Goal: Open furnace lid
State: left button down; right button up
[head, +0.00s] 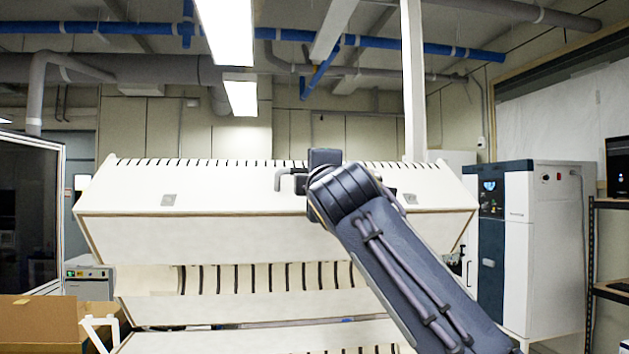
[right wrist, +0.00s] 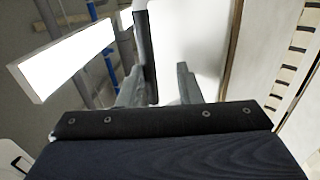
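The white furnace fills the middle of the head view. Its broad upper lid (head: 190,225) has a row of dark slots along the top, and a slotted band (head: 222,279) shows beneath it above the lower body (head: 200,308). My right arm reaches up from the lower right to the lid's front, with its gripper (head: 290,181) near the lid's upper middle, mostly hidden by the wrist. In the right wrist view, the right gripper's fingers (right wrist: 161,85) are apart. A dark upright bar (right wrist: 147,45) stands between them, closer to the left finger; firm contact is unclear. My left gripper is out of view.
A white and dark blue cabinet (head: 545,245) stands at the right, beside a dark shelf rack (head: 610,205). A cardboard box (head: 40,322) is at the lower left, below a dark glass panel (head: 28,215). Pipes run overhead.

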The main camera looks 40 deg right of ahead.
jog(key=b+v, duration=0.2)
jog(key=v, duration=0.6)
jog(key=shift+d+r, duration=0.1)
dwell(0.4)
